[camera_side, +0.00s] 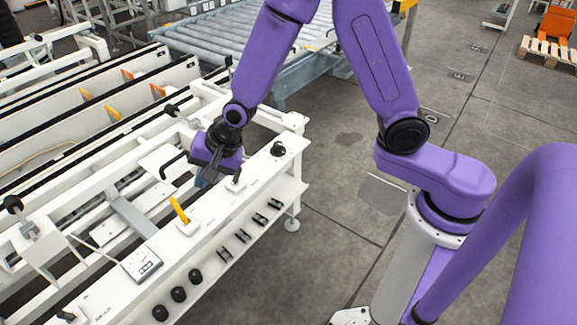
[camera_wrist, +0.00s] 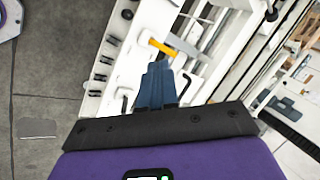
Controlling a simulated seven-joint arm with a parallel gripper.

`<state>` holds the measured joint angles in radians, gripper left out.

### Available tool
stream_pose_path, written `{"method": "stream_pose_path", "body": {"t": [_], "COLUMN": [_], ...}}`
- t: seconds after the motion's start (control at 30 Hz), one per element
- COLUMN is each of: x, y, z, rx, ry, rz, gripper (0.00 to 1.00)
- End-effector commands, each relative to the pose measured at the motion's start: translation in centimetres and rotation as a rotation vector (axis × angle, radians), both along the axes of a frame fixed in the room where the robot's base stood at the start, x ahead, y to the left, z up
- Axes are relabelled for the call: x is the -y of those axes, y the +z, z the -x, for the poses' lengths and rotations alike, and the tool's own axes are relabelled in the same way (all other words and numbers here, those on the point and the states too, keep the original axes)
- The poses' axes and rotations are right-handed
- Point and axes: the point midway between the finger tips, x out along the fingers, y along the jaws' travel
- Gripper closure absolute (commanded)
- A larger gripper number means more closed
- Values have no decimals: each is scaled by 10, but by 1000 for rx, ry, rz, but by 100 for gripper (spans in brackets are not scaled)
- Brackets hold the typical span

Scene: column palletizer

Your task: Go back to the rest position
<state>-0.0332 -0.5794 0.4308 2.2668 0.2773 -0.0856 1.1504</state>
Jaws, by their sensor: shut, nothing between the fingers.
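My gripper (camera_side: 203,181) is at the end of the purple arm, above the white control panel (camera_side: 207,232), pointing down with nothing held. In the wrist view its dark blue-grey fingers (camera_wrist: 158,68) are together. A yellow lever (camera_side: 179,210) stands on the panel, to the left of and nearer than the gripper in the side view. The lever also shows just beyond the fingertips in the wrist view (camera_wrist: 161,47). Whether the fingertips touch the panel cannot be told; they look apart from the lever.
The panel carries a gauge (camera_side: 142,263), several black knobs (camera_side: 178,294), small black switches (camera_side: 243,236) and a knob (camera_side: 278,149) at its far end. White machine rails lie left. A roller conveyor (camera_side: 205,45) stands behind. Grey floor (camera_side: 330,215) is open right of the panel.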

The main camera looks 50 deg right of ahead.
Motion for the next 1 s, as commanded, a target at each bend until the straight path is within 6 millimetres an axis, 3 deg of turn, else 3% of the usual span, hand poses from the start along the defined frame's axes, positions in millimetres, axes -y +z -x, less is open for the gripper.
{"method": "stream_pose_path", "body": {"t": [0.27,0.47,0.8,1.0], "x": [15,40,104,144], "y": [34,54,82,95], "z": [71,127,220,264], "rx": [-17,-17,-2,6], "ry": [469,813,1391,1686], "rz": [157,271,457,552], "gripper": [100,100,100,100]}}
